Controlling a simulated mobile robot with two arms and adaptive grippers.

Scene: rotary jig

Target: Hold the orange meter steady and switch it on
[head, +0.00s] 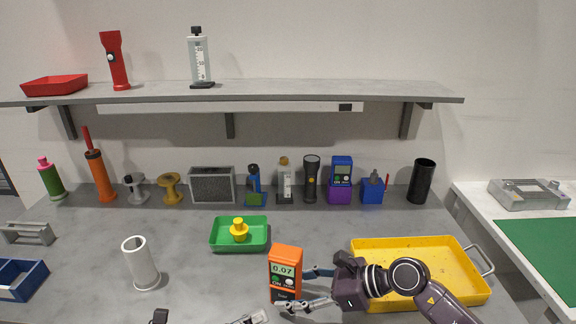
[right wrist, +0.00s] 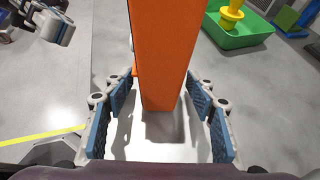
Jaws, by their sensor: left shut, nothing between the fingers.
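The orange meter (head: 286,252) stands upright on the bench at the front, its face with a display reading 0.07 towards me. A green mark and a pale round spot show below the display. My right gripper (head: 312,288) comes from the right with its fingers open beside the meter. In the right wrist view the meter's orange side (right wrist: 167,50) stands between the spread fingers (right wrist: 163,120), with gaps on both sides. My left gripper (head: 256,318) is shut and empty at the bottom edge, left of and in front of the meter, mostly cut off; its tip also shows in the right wrist view (right wrist: 58,27).
A yellow tray (head: 385,243) lies under my right arm. A green tray (head: 226,247) holding a yellow knobbed piece (head: 239,230) lies behind the meter. A white cylinder (head: 142,264) stands to the left. Several tools line the back wall. Bench between cylinder and meter is clear.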

